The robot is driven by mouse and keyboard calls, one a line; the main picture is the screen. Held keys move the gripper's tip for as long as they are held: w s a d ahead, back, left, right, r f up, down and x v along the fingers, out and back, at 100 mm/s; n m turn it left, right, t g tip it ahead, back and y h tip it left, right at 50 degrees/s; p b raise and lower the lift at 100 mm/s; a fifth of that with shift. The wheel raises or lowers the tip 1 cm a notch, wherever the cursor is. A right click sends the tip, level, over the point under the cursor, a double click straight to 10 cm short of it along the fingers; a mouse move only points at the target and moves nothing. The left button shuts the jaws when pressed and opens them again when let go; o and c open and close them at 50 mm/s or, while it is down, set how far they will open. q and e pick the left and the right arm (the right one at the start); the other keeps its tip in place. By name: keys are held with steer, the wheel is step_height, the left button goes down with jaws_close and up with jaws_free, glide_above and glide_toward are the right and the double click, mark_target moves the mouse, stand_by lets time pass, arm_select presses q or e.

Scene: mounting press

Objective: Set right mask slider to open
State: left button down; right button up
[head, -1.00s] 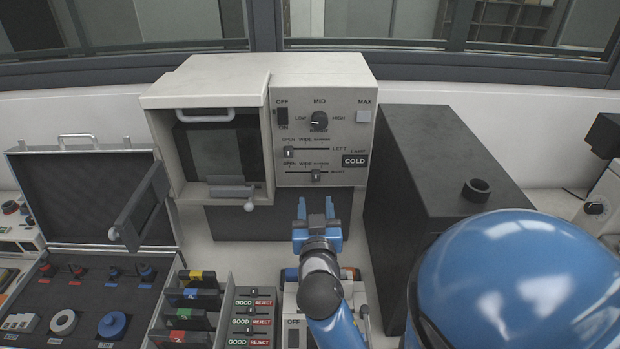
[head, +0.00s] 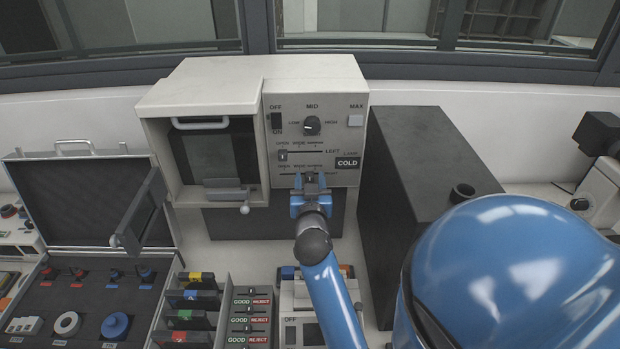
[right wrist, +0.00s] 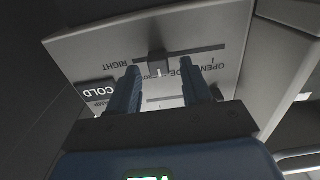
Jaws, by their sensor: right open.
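The right mask slider (right wrist: 157,64) is a small dark knob with a white mark on the lower slot of the press's control panel (head: 340,108). In the right wrist view, which shows the panel upside down, it stands away from the OPEN end, toward the RIGHT label. My right gripper (right wrist: 160,76) is open, with one fingertip on each side of the knob; I cannot tell whether they touch it. In the head view my right gripper (head: 309,182) partly covers this slider. My left gripper is not in view.
The left mask slider (head: 283,155) sits just above, at its OPEN end. A rotary knob (head: 311,126) and a COLD lamp (head: 347,163) are close by. A tall black box (head: 405,160) stands to the right. The press handle (head: 244,209) sticks out on the left.

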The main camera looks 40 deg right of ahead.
steer(key=shift+w, duration=0.1)
steer(key=shift+c, duration=0.2)
jaws_close()
